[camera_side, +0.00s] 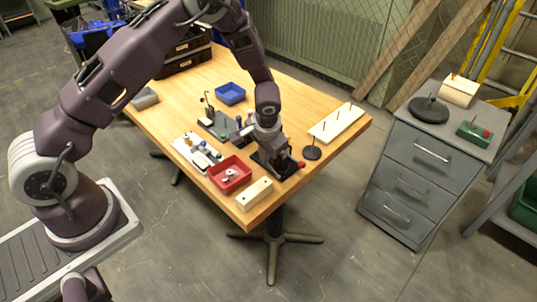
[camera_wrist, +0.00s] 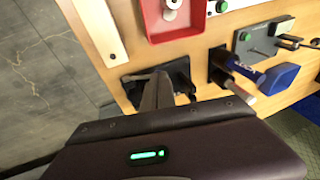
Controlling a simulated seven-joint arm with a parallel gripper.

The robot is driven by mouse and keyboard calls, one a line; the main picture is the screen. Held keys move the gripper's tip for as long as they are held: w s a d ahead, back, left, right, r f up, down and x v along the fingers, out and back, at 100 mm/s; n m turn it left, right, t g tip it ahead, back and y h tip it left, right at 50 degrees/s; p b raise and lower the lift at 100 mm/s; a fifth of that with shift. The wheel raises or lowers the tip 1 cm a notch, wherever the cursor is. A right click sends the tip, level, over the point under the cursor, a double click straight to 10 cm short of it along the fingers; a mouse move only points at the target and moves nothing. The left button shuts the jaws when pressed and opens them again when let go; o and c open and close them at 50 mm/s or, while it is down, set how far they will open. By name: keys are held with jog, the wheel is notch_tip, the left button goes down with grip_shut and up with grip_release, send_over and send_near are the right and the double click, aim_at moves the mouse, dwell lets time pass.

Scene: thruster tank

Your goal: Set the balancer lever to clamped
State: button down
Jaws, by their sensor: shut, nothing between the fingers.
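My gripper (camera_side: 268,148) is shut and empty, low over a black-based fixture (camera_side: 284,170) near the table's front corner. A red knob (camera_side: 301,164) sticks out at the fixture's right side. In the wrist view my gripper's fingers (camera_wrist: 158,92) are together in front of a black base (camera_wrist: 178,70), with a thin dark bar (camera_wrist: 138,76) reaching left from it. This looks like the balancer and its lever, but I cannot be sure. The fingers hide part of it, and I cannot tell whether they touch the bar or how the lever is set.
A red tray (camera_side: 230,187) and a cream block (camera_side: 254,193) stand close by. A blue part (camera_wrist: 275,78) stands beside the fingers. A round black stand (camera_side: 312,153) and a white pegged board (camera_side: 336,122) lie to the right. A blue tray (camera_side: 231,98) is farther back.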

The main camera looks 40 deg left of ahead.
jog(key=shift+d, duration=0.95)
jog(key=a+v, duration=0.1)
jog(key=v, duration=1.3)
jog(key=shift+a+r, duration=0.15)
